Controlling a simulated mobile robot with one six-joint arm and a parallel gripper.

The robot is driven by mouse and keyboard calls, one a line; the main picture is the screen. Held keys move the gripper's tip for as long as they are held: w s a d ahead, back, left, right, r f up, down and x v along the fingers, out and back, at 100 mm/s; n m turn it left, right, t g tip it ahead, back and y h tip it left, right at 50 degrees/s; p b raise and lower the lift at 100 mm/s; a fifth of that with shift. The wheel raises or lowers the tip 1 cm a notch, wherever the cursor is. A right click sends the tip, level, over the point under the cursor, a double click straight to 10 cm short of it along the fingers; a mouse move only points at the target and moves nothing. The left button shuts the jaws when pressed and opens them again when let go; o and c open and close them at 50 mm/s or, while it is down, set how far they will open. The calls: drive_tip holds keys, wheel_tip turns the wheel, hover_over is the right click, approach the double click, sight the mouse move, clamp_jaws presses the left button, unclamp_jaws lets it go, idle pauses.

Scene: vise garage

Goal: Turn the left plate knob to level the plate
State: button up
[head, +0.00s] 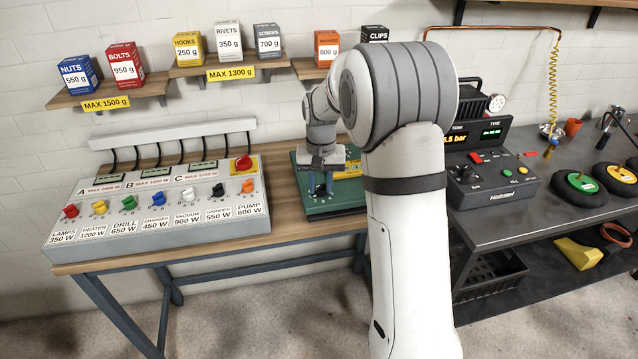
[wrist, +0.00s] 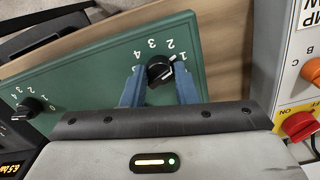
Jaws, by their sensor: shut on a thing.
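The green plate (head: 338,207) lies on the wooden bench, partly hidden behind my arm in the head view; it also fills the middle of the wrist view (wrist: 85,70). The left plate knob (wrist: 160,70) is black, with a dial numbered 1 to 4 beside it. Its white mark seems to point toward the 1. My gripper (wrist: 159,86) has its blue fingers on either side of this knob and is shut on it. In the head view my gripper (head: 321,188) points down over the plate's left part. A second black knob (wrist: 30,107) sits at left in the wrist view.
A grey switch panel (head: 160,212) with coloured knobs stands close left of the plate. A yellow item (head: 349,170) shows at the plate's back. Shelves with boxes hang above. A black gauge unit (head: 489,180) stands on the right bench.

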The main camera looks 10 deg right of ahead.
sight(321, 185)
drive_tip(key=m, duration=0.5)
drive_tip(key=shift+m, duration=0.3)
drive_tip(key=m, duration=0.5)
drive_tip(key=shift+m, duration=0.3)
drive_tip(key=o, duration=1)
drive_tip(key=shift+r, duration=0.1)
wheel_tip(321, 185, up, 8)
drive_tip(key=shift+f, duration=0.2)
